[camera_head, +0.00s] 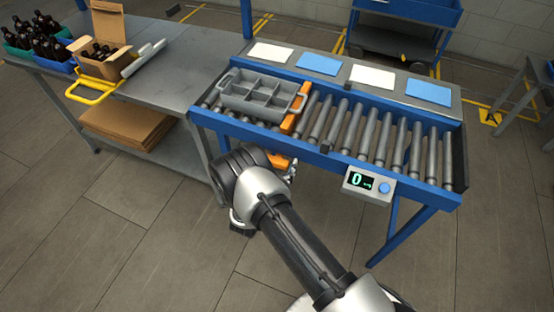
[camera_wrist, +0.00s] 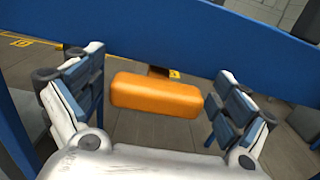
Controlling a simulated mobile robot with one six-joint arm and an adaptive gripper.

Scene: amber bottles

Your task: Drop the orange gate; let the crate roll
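A grey divided crate (camera_head: 239,103) sits on the left end of the roller conveyor. Its compartments look empty. The orange gate (camera_head: 299,112) stands raised across the rollers, close against the crate's right end. An orange bar-shaped handle (camera_head: 282,161) shows below the blue front rail, beside my arm's end. In the wrist view the orange handle (camera_wrist: 156,97) lies crosswise between the two blue-padded fingers of my gripper (camera_wrist: 157,92). The fingers are open, with a gap at each side of the handle. My arm hides most of the gripper in the head view.
Rollers (camera_head: 373,134) right of the gate are clear. A display box (camera_head: 369,184) with a blue button juts from the front rail. A grey bench (camera_head: 165,75) at left holds amber bottles (camera_head: 40,42) and a cardboard box (camera_head: 101,50). Blue and white mats lie behind the rollers.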

